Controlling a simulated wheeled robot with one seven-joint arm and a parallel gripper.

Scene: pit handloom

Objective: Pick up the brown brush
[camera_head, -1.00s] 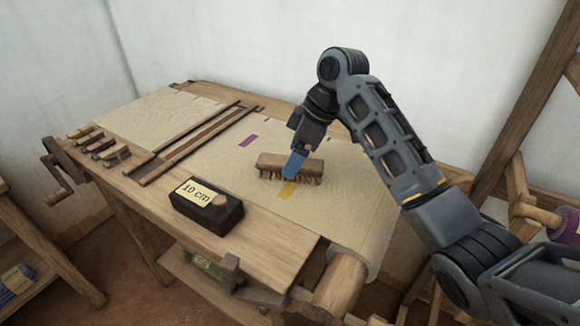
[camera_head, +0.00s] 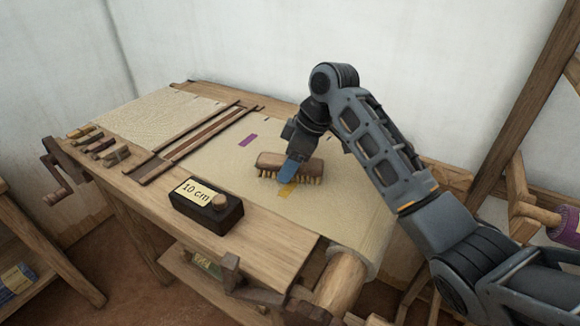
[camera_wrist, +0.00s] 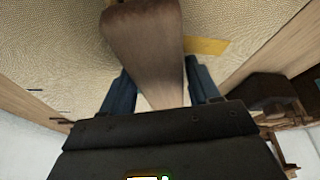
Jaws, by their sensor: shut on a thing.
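The brown brush (camera_head: 303,166) has a wooden back and pale bristles pointing down, and sits at the cloth on the loom. My gripper (camera_head: 291,170) is over its middle, with blue fingers on its sides. In the wrist view the brush's back (camera_wrist: 145,40) runs between the two blue fingers (camera_wrist: 160,90), which are shut on it. I cannot tell whether the bristles touch the cloth.
A black block labelled "10 cm" (camera_head: 207,205) stands on the front beam. Several small wooden pieces (camera_head: 100,146) lie at the left end. Wooden bars (camera_head: 200,140) cross the cloth. Yellow (camera_head: 287,190) and purple (camera_head: 248,140) patches mark the cloth.

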